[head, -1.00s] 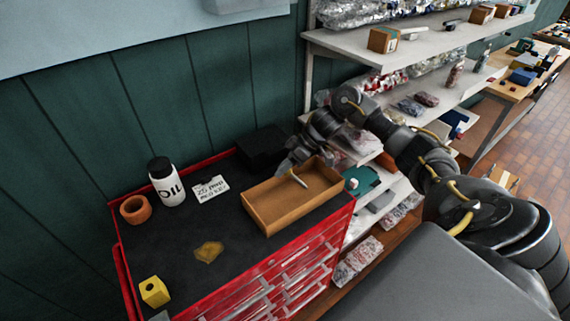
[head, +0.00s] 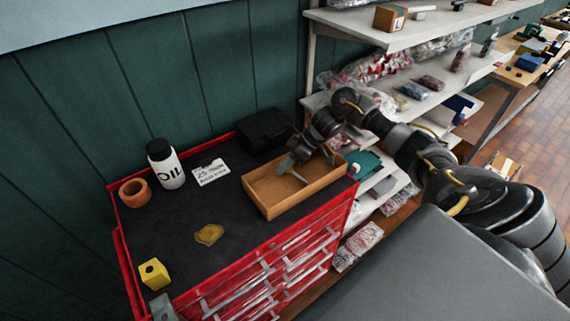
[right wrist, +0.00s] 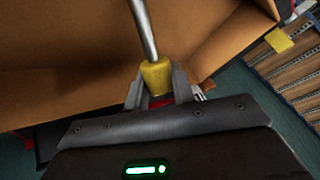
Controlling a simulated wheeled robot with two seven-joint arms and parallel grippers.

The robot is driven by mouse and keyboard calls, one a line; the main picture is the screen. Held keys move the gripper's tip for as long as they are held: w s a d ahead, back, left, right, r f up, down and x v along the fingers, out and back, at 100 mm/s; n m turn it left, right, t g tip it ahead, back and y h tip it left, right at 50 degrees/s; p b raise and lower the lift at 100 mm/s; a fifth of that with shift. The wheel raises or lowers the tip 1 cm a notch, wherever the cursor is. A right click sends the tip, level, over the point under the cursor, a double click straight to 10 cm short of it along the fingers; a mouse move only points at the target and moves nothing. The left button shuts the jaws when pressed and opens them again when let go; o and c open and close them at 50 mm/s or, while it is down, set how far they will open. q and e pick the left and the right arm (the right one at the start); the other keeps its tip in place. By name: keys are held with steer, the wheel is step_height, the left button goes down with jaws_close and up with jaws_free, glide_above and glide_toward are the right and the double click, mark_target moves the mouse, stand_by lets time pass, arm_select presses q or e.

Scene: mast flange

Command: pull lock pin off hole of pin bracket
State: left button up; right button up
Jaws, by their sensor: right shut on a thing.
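My right gripper (head: 287,166) is over the open brown box and shut on the lock pin. In the right wrist view the pin is a grey metal rod (right wrist: 144,30) with a yellow end (right wrist: 156,76) between the fingers (right wrist: 155,92). In the head view the pin (head: 299,176) shows as a thin pale rod against the box's inside. I cannot tell whether its far tip touches the box. A yellow block with a dark hole (head: 153,273), perhaps the pin bracket, stands apart at the near left of the cabinet top.
The brown box (head: 270,208) sits on the red cabinet's dark top (head: 140,230). An oil bottle (head: 166,165), orange ring (head: 134,192), label card (head: 210,172), yellowish patch (head: 208,235) and black box (head: 266,130) are around it. A shelf (head: 410,37) stands behind my right arm.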

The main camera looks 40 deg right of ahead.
steer(key=o, duration=1.1)
steer(key=shift+r, duration=0.1)
steer(key=shift+d+r, duration=0.2)
steer(key=shift+d, duration=0.1)
steer(key=shift+b+v, duration=1.55)
steer(key=shift+v, duration=3.45)
steer(key=shift+s+a, duration=0.1)
